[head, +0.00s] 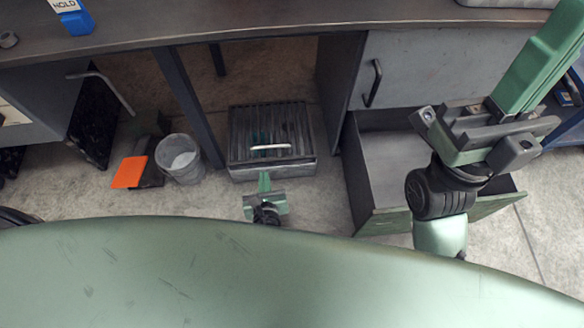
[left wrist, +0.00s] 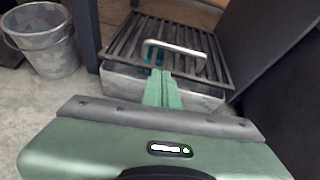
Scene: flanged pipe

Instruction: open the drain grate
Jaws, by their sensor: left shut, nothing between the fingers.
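The drain grate (head: 290,119), dark with parallel slats, lies flat over a grey box-like drain (head: 295,170) on the floor. It also shows in the left wrist view (left wrist: 125,38). A pale bar handle (head: 271,147) stands at its near edge; the left wrist view shows it as a metal loop (left wrist: 175,47). My left gripper (head: 264,177) is shut and empty at the near side of the box. Something teal shows between the slats. My right gripper (head: 535,70) is at the upper right, partly cut off.
A grey bucket (head: 181,160) and an orange dustpan-like piece (head: 129,172) stand left of the drain. A table leg (head: 188,105) is close on its left. A pulled-out drawer (head: 385,165) is on its right. The workbench (head: 250,20) spans above.

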